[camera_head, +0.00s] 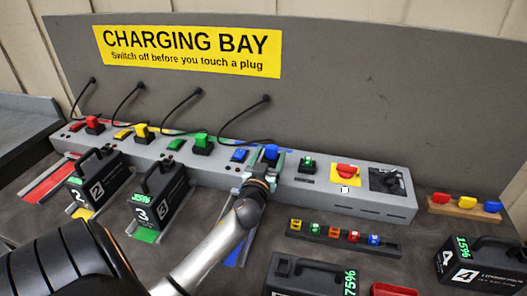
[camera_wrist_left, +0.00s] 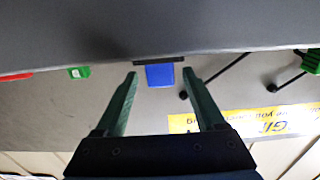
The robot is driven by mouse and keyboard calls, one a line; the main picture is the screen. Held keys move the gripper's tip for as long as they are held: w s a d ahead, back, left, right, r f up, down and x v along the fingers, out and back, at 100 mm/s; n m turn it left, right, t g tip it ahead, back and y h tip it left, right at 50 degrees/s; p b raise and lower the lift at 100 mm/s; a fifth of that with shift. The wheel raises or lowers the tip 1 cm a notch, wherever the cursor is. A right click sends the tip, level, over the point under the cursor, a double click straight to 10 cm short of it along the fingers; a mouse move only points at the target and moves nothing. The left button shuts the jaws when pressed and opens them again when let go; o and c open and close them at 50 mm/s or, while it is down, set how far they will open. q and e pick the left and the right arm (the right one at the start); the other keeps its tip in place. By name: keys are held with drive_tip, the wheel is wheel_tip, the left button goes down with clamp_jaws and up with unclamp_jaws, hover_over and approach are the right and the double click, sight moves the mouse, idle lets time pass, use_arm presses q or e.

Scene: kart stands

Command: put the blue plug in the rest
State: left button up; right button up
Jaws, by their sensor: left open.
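The blue plug (camera_head: 271,152) sits upright on the grey charging console (camera_head: 325,190), with a black cable arching up to the back panel. In the left wrist view, the blue plug (camera_wrist_left: 160,75) shows between the fingertips of my left gripper (camera_wrist_left: 160,74), with gaps on both sides. My left gripper (camera_head: 268,165) is open around the plug in the head view, not closed on it. I cannot tell for sure which part is the rest; a dark square recess (camera_head: 385,181) lies at the console's right end. My right gripper is not in view.
Red (camera_head: 94,123), yellow (camera_head: 141,130) and green (camera_head: 202,142) plugs stand left along the console. A blue switch (camera_head: 238,156) is close left of my gripper; a red knob (camera_head: 347,170) is right. Black battery cases (camera_head: 160,190) stand in front.

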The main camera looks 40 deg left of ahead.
use_arm(q)
drive_tip(key=b+v, duration=0.1)
drive_tip(key=v, duration=1)
